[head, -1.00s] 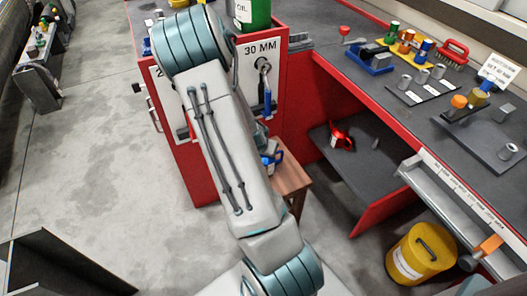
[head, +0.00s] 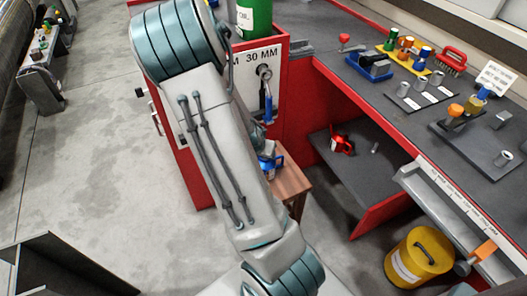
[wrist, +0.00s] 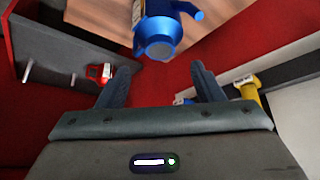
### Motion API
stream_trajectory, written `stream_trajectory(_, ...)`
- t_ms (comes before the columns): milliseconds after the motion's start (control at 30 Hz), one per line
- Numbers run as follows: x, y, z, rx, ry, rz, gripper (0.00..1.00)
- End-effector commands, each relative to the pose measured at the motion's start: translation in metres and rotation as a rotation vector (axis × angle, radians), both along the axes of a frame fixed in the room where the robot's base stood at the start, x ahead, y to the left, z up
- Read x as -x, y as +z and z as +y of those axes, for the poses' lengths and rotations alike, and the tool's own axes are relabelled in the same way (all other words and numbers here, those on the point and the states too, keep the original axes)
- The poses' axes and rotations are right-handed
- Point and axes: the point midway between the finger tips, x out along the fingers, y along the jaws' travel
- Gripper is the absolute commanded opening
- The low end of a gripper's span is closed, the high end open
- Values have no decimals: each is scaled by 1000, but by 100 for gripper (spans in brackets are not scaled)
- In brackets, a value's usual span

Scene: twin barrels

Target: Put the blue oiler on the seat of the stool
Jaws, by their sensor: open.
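The blue oiler (head: 271,161) shows in the head view just right of my arm, at the stool's near-left part; my arm hides some of it. It also shows in the wrist view (wrist: 162,32), beyond the fingertips, with its handle to the right. The wooden seat of the stool (head: 292,184) is partly covered by my arm; it appears as brown wood in the wrist view (wrist: 95,12). The oiler overlaps the seat, but its contact with the wood is hidden. My gripper (wrist: 160,82) is open, with nothing between its fingers. The head view hides it behind my arm.
A red bench (head: 400,140) with tools on top stands at the right, with a red object (head: 342,144) on its lower shelf. A yellow drum (head: 418,256) stands on the floor. A green can (head: 254,18) tops the drawer cabinet.

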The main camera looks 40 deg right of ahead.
Motion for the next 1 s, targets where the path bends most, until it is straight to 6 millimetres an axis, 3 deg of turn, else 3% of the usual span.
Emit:
stream_trajectory(33, 2, 13, 5, 0, 3, -1, 61)
stream_trajectory(200, 9, 34, 16, 0, 3, 1, 61)
stream_trajectory(467, 14, 48, 24, -4, 3, 1, 61)
stream_trajectory(567, 13, 52, 36, -37, 32, 10, 61)
stream_trajectory(767, 13, 80, 98, -191, 224, 67, 61)
stream_trajectory(1000, 40, 144, 176, -290, 583, 165, 61)
